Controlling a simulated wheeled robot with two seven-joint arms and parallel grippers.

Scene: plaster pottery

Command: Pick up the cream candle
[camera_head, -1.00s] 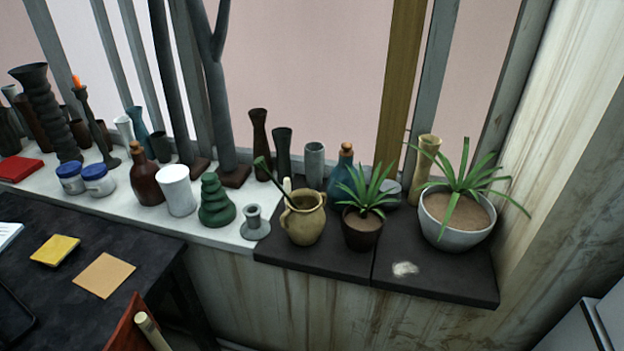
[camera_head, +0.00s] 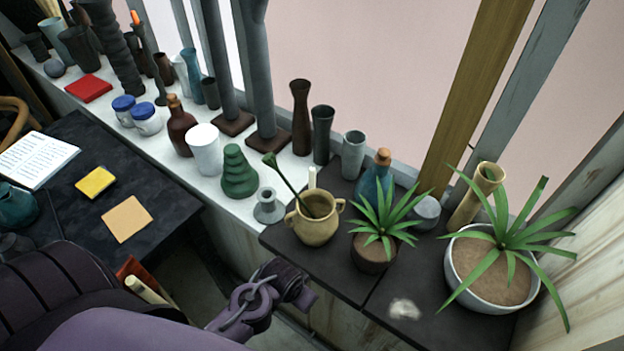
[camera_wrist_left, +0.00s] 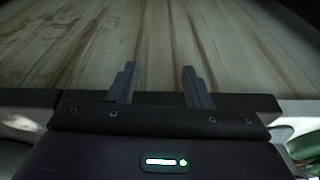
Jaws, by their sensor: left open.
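A thin cream stick, which looks like the cream candle (camera_head: 312,178), stands upright on the sill in the head view, behind the tan two-handled jug (camera_head: 318,229). Only its upper part shows; the jug hides its base. My left arm comes in from the lower left, with its end in front of and below the dark sill edge, apart from the candle. In the left wrist view my left gripper (camera_wrist_left: 160,80) is open and empty, with a streaked pale wooden surface beyond its fingers. The candle is not visible there. My right gripper is not in view.
A green stepped object (camera_head: 239,172), a grey candlestick (camera_head: 268,207) and a white cup (camera_head: 204,150) stand left of the jug. A small potted plant (camera_head: 374,252) and a larger one (camera_head: 492,275) stand right. Tall vases (camera_head: 322,135) stand behind. The sill front right is mostly clear.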

